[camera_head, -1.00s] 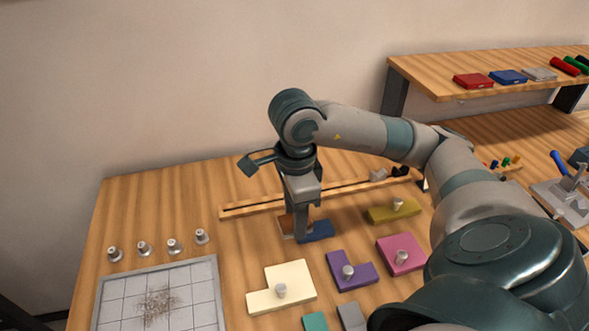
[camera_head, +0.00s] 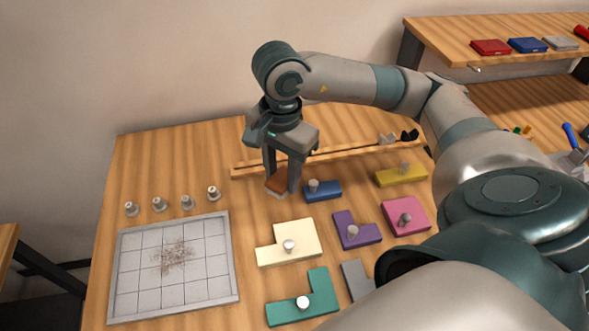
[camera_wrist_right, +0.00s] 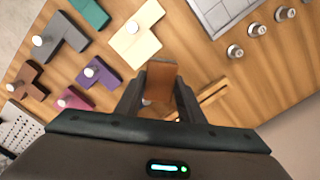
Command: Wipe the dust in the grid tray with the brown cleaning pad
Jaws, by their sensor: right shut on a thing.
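The brown cleaning pad (camera_head: 278,186) is held between the fingers of my right gripper (camera_head: 281,180), at the back middle of the table. It also shows between the fingers in the right wrist view (camera_wrist_right: 161,75). The pad looks to be just above or near the tabletop; I cannot tell the exact gap. The grid tray (camera_head: 138,301) lies flat at the left front of the table. A patch of brown dust (camera_head: 173,257) is spread around the tray's middle cells. My left gripper is not in view.
Several metal knobs (camera_head: 159,204) stand behind the tray. A wooden rail (camera_head: 340,152) runs behind the gripper. A shelf (camera_head: 455,40) stands at the right back.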

